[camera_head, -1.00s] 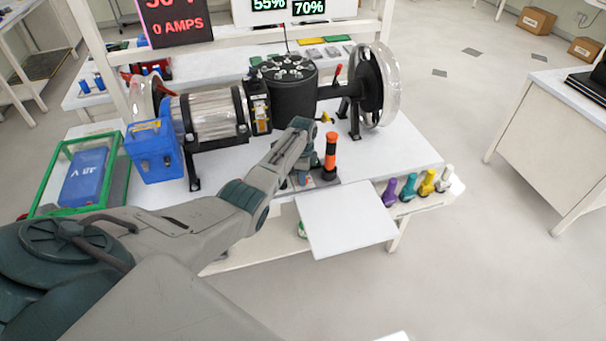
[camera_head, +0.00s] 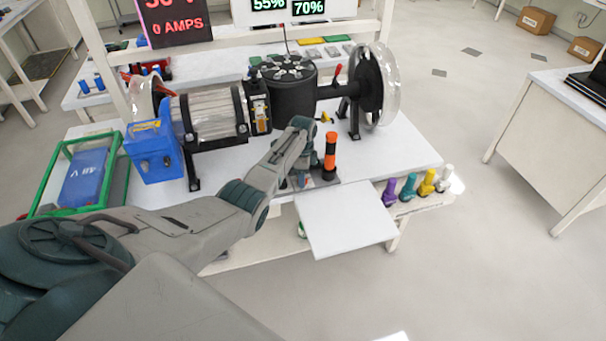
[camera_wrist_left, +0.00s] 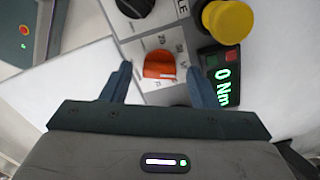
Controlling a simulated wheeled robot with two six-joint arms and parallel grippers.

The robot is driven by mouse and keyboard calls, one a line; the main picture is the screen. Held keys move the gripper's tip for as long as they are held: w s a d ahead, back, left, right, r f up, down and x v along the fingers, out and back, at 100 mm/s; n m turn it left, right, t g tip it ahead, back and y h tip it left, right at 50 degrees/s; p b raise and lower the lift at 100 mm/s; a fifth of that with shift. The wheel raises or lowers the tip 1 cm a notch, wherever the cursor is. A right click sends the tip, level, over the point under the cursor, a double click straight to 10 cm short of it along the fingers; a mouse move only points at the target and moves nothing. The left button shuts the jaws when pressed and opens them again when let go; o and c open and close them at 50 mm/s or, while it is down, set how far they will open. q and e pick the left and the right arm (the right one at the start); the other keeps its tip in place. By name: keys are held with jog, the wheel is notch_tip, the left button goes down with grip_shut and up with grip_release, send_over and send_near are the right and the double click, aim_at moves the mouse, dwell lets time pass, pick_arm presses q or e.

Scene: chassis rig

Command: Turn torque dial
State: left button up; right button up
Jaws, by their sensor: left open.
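The torque dial is most likely the orange knob (camera_wrist_left: 160,65) on a white printed scale in the left wrist view. A display (camera_wrist_left: 226,85) beside it reads 0 Nm in green. My left gripper (camera_wrist_left: 161,76) is open, with one finger on each side of the orange knob in the picture. I cannot tell whether the fingers touch it. In the head view my left arm reaches over the table's front edge beside an orange-and-black post (camera_head: 330,155). The knob cannot be made out there. My right gripper is not in view.
A yellow button (camera_wrist_left: 228,20) and a black knob (camera_wrist_left: 135,6) sit close to the dial. The motor rig (camera_head: 212,115) stands behind the arm. A white panel (camera_head: 345,220) juts from the table's front, with several coloured bottles (camera_head: 408,188) to its right. A blue box (camera_head: 153,152) stands left.

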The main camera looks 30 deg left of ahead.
pick_arm(q)
notch_tip(320, 180, up, 11)
jog(key=b, duration=0.1)
jog(key=shift+f, duration=0.15)
dwell(0.5)
